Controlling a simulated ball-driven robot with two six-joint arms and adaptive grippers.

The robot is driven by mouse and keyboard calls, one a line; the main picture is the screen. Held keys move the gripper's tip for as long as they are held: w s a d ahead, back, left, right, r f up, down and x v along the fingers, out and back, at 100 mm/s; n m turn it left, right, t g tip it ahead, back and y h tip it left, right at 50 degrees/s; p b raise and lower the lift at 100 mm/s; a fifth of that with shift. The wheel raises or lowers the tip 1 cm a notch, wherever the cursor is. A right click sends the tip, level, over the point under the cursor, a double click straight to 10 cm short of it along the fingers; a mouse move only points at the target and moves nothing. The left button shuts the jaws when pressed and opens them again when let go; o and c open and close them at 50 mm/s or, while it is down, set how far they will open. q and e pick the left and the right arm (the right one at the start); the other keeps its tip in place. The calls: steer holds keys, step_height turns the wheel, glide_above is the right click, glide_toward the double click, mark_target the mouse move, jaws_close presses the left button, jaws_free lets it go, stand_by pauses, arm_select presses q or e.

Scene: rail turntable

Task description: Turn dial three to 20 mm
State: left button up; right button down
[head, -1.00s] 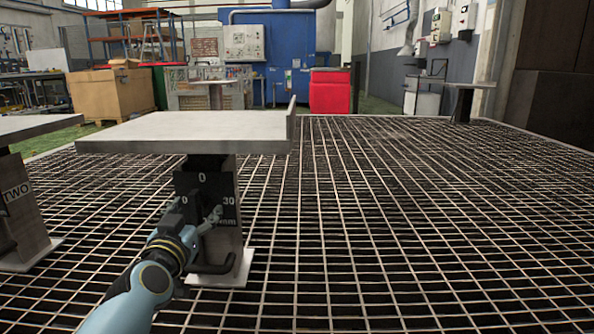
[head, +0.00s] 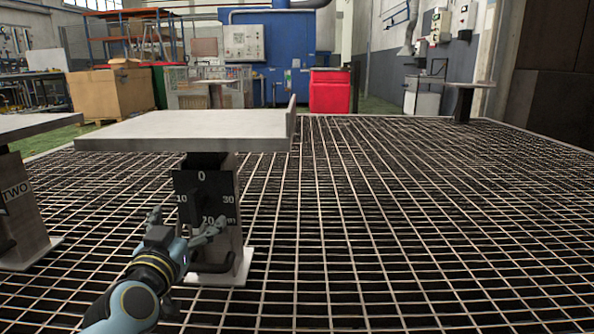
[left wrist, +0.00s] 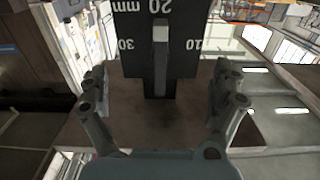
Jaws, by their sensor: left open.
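The dial plate (head: 183,187) is black, on a grey post under a flat table, with 0 on top, 10 left, 30 right and 20 mm at the bottom. The post's own name label does not show; the post to its left reads TWO. The dial's bar handle (left wrist: 160,45) stands upright, in line with the 20 mm mark in the upside-down left wrist view; which end is the pointer, I cannot tell. My left gripper (head: 186,222) is open and empty, its fingers spread either side of the handle and apart from it. My right gripper is not in view.
The grey table top (head: 180,130) overhangs the dial. A dark hooked bar (head: 212,266) sticks out low on the post. Post TWO (head: 22,205) stands to the left. The grid floor (head: 400,220) to the right is clear; a red bin (head: 330,92) stands far back.

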arm_select(q)
steer(key=shift+s+b, duration=0.6)
steer(key=shift+s, duration=1.8)
